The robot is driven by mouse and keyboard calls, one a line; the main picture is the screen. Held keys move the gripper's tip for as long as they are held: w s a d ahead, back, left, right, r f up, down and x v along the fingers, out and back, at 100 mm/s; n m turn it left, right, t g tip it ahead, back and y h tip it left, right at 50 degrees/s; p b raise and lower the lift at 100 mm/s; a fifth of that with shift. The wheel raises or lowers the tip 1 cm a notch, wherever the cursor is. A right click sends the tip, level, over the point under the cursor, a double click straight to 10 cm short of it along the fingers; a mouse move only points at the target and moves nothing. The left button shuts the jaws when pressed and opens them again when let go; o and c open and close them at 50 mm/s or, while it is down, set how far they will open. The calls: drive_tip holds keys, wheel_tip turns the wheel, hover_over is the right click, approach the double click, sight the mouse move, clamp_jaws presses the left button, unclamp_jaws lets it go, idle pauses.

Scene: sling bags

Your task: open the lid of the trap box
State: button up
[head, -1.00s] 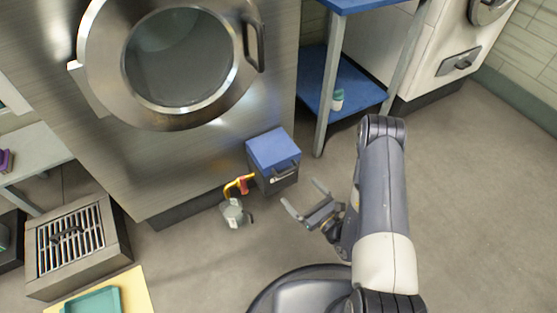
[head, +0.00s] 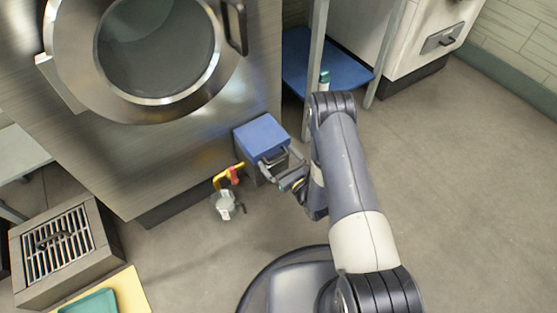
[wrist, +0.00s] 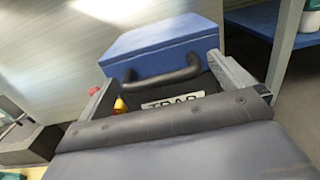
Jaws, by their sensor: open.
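The trap box is a dark box with a blue lid (head: 260,135), standing on the floor against the steel machine. Its lid looks shut. In the wrist view the blue lid (wrist: 160,42) has a dark bar handle (wrist: 165,76) at its front, above a label reading "TRAP". My gripper (head: 278,166) is open at the front of the box. In the wrist view its fingers stand to the left and right of the handle, which lies between them. I cannot tell whether either finger touches the handle or the box.
A yellow pipe with a red valve (head: 233,175) and a small grey jug (head: 224,205) are just left of the box. A blue-shelved table (head: 345,75) stands at the right. A grated box (head: 55,245) is at the left. The floor on the right is clear.

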drive_tip(key=shift+w+a, duration=0.1)
drive_tip(key=shift+w, duration=0.1)
drive_tip(key=c, duration=1.2)
drive_tip(key=shift+c, duration=0.2)
